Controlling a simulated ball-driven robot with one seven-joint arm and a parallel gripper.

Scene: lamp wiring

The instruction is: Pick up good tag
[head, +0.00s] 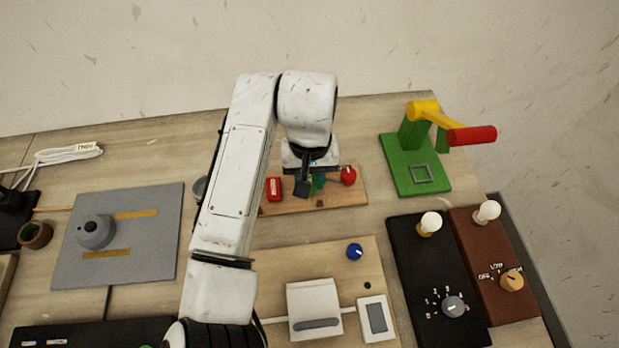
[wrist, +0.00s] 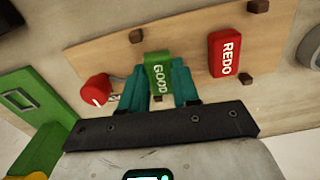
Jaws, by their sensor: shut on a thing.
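The good tag (wrist: 159,74) is a green block with white letters GOOD, seen in the wrist view over the wooden tag board (wrist: 110,58). My gripper (wrist: 160,85) has its teal fingers shut on the tag, one on each side. In the head view my gripper (head: 318,182) is above the board (head: 335,197), and the tag is mostly hidden by the fingers and wrist. Whether the tag touches the board or is clear of it, I cannot tell.
The red REDO tag (wrist: 224,53) sits to the right on the board in the wrist view, and a red round item (wrist: 95,89) to the left. A green stand with a yellow and red lever (head: 418,165) stands at right. A blue knob (head: 355,252) is in front.

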